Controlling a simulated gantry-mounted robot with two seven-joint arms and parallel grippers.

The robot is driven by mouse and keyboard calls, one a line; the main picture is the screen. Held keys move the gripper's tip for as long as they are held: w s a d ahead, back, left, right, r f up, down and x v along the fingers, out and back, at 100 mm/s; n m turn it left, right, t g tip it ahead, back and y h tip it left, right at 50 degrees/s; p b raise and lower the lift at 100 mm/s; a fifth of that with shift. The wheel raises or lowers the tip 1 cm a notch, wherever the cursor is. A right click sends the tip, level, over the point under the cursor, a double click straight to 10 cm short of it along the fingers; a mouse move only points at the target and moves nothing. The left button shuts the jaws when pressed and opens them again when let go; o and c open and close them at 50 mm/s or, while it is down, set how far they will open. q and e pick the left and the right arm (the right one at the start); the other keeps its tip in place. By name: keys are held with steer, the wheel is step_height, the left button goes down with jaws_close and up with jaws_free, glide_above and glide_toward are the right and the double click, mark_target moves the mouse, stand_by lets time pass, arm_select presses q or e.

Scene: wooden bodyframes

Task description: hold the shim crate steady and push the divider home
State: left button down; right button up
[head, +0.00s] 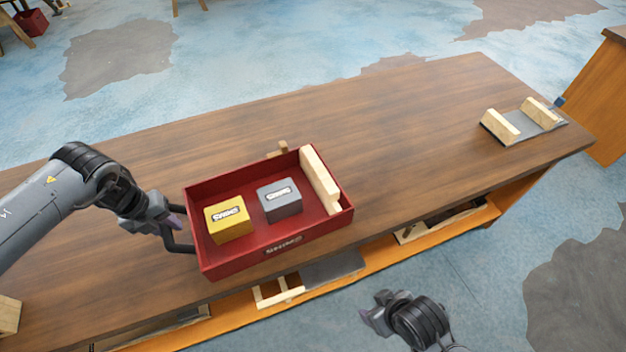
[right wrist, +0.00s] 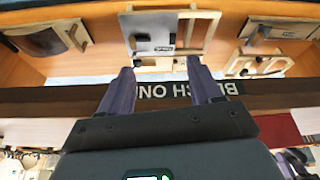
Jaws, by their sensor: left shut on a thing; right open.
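The red shim crate (head: 263,243) stands on the wooden bench, with a yellow block (head: 228,218) and a grey block (head: 279,200) inside. The pale wooden divider (head: 320,180) stands inside the crate's right end, its top showing above the rim; how deep it sits I cannot tell. My left gripper (head: 176,222) is at the crate's left end, shut on the dark handle (head: 178,246) there. My right gripper (head: 374,312) is open and empty in front of the bench, apart from the crate. Its two fingers also show spread in the right wrist view (right wrist: 160,80).
The bench top (head: 410,120) right of the crate is clear up to a grey plate with two wooden blocks (head: 502,125). A small wooden piece (head: 282,147) is behind the crate. Wooden frames (head: 278,292) lie on the shelf below the front edge.

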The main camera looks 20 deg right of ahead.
steer(key=w+t, duration=0.2)
steer(key=w, duration=0.1)
steer(key=w+r+t, duration=0.1)
steer(key=w+t, duration=0.1)
steer(key=w, duration=0.1)
steer(key=w+a+r+t+y, duration=0.1)
steer(key=w+t, duration=0.1)
steer(key=w, duration=0.1)
steer(key=shift+r, duration=0.2)
steer(key=shift+c, duration=0.2)
steer(key=m+t, duration=0.1)
steer(key=t, duration=0.7)
glide_toward(326, 181)
steer(key=w, duration=1)
steer(key=shift+w+a+f, duration=0.1)
steer(key=shift+a+f, duration=0.1)
steer(key=shift+a, duration=0.05)
steer(key=shift+c, duration=0.4)
jaws_close()
